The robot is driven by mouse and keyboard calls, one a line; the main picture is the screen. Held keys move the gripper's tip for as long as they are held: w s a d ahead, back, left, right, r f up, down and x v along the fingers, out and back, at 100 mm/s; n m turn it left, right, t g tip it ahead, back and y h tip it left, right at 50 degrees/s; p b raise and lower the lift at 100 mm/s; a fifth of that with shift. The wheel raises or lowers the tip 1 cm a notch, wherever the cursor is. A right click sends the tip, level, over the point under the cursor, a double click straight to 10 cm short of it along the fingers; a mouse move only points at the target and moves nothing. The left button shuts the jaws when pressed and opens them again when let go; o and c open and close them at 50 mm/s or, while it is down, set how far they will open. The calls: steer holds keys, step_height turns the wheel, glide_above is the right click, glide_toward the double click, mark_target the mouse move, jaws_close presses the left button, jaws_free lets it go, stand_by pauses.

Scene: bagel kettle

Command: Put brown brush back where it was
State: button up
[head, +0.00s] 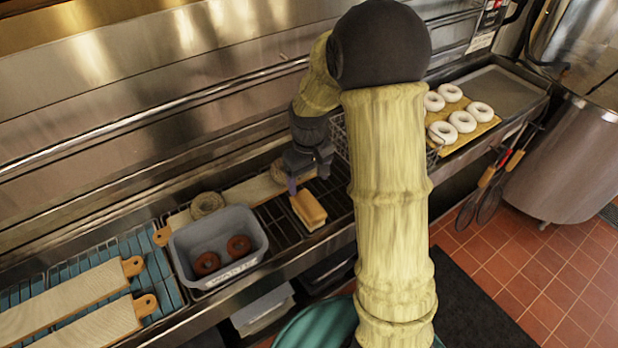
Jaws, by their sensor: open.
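A tan-brown block with a pale layer along it, which looks like the brown brush (308,210), lies on the dark wire rack (277,222) in the middle of the counter. Whether the tip touches the block cannot be told. My arm hides the counter to the right of the rack.
A grey bin (218,243) with two brown rings stands left of the block. Wooden boards (70,292) lie on blue racks further left. White rings sit on a yellowish board (470,133) at the right. A round coil (206,204) lies behind the bin.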

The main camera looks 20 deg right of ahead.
steer(key=shift+r, duration=0.3)
stand_by(0.4)
steer(key=s+r+m+t, duration=0.2)
steer(key=s+r+m, duration=0.1)
steer(key=s, duration=1.1)
steer(key=shift+s+r+m+t, duration=0.15)
steer(key=shift+r+m+t, duration=0.15)
steer(key=shift+r, duration=0.25)
